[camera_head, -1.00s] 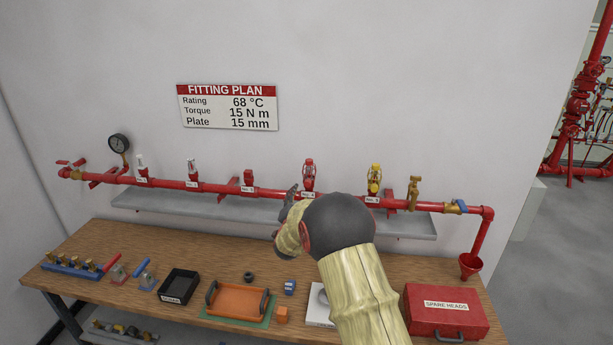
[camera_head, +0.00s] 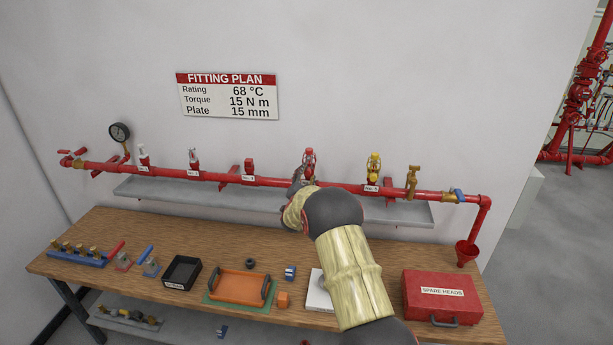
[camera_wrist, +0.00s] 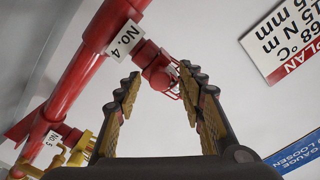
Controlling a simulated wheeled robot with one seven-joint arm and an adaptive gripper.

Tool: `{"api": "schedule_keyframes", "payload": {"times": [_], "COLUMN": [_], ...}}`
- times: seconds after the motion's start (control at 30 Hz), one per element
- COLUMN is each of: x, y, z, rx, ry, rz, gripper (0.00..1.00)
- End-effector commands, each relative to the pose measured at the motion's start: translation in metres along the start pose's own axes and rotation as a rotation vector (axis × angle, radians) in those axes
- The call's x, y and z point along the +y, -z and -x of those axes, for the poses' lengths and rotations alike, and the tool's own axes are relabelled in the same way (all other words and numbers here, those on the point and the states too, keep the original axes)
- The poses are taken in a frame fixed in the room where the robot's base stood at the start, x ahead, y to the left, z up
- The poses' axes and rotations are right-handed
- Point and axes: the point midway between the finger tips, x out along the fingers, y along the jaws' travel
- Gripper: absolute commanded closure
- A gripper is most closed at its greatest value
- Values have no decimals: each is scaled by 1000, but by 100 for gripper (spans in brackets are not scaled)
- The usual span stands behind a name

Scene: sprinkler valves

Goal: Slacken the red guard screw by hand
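The head at No. 4 carries a red wire guard (camera_head: 309,160) and stands on the red pipe. In the wrist view the No. 4 fitting and red guard (camera_wrist: 168,80) appear between and beyond the fingertips. The red guard screw is too small to make out. My gripper (camera_head: 298,186) is just below and left of that guard in the head view, partly hidden by my own wrist. In the wrist view my gripper (camera_wrist: 160,82) is open, its two fingers apart with nothing clearly held. Contact with the guard cannot be told.
A yellow-guarded head (camera_head: 374,166) stands to the right at No. 5, with a brass tap (camera_head: 412,182) beyond. A grey shelf (camera_head: 150,190) runs under the pipe. The bench below holds an orange tray (camera_head: 240,285), a black bin (camera_head: 180,272) and a red case (camera_head: 443,285).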

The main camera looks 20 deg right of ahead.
Motion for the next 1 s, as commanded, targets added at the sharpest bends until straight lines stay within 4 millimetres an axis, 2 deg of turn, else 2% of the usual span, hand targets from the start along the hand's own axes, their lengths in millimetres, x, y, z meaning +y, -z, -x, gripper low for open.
{"api": "schedule_keyframes", "payload": {"times": [0.23,0.9,1.0], "x": [0,0,0], "y": [0,0,0], "z": [0,0,0], "rx": [-1,-1,-1], "ry": [0,-1,-1], "rz": [0,0,0], "gripper": [61,99,100]}}
